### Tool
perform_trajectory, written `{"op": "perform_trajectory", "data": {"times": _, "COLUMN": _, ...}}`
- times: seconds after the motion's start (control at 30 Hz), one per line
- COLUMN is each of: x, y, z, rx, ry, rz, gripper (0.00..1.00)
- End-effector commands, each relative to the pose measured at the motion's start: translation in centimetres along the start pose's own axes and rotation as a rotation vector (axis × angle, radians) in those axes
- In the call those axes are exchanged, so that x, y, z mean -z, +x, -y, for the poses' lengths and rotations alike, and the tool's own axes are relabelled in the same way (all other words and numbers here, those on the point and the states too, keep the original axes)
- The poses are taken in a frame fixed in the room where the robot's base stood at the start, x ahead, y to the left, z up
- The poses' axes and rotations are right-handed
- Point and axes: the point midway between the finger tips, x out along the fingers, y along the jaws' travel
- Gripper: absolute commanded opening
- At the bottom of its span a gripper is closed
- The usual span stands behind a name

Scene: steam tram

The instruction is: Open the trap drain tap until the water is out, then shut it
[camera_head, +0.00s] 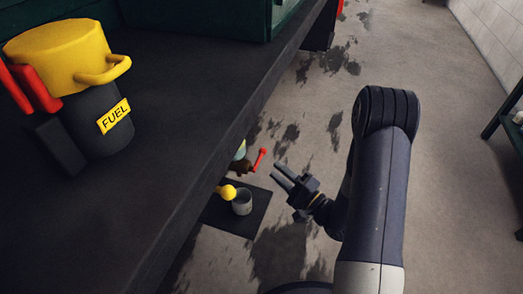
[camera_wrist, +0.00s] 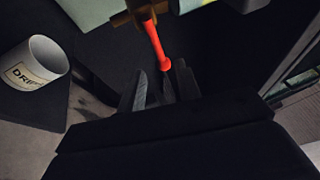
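The trap drain tap has a red lever (camera_head: 260,158) on a brass body (camera_head: 241,167), low beside the dark ledge. In the wrist view the red lever (camera_wrist: 157,45) hangs from brass fittings (camera_wrist: 138,14), its tip seen between my fingertips. My gripper (camera_head: 277,171) is open and empty, just right of the lever; the head view shows a small gap. It also shows in the wrist view (camera_wrist: 161,76). A pale cup (camera_head: 242,204) stands below the tap; its label, partly readable as "DRIP", shows in the wrist view (camera_wrist: 34,64). Water cannot be made out.
The cup stands on a black mat (camera_head: 258,212) on the stained floor. A yellow knob (camera_head: 226,191) is beside the cup. The dark ledge (camera_head: 190,125) overhangs at left, bearing a yellow-topped FUEL can (camera_head: 98,120). Floor to the right (camera_head: 450,130) is mostly clear.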

Motion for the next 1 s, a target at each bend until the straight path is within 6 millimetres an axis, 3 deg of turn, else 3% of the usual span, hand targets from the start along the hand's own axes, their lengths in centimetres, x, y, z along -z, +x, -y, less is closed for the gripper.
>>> {"op": "perform_trajectory", "data": {"times": 0.5, "x": -0.1, "y": 8.4, "z": -0.1, "rx": 0.001, "ry": -0.004, "rz": 0.003, "gripper": 0.32}}
{"op": "perform_trajectory", "data": {"times": 0.93, "x": 0.0, "y": 9.6, "z": 0.0, "rx": 0.0, "ry": -0.003, "rz": -0.001, "gripper": 0.32}}
{"op": "perform_trajectory", "data": {"times": 1.0, "x": 0.0, "y": 9.5, "z": 0.0, "rx": 0.0, "ry": -0.003, "rz": -0.001, "gripper": 0.28}}
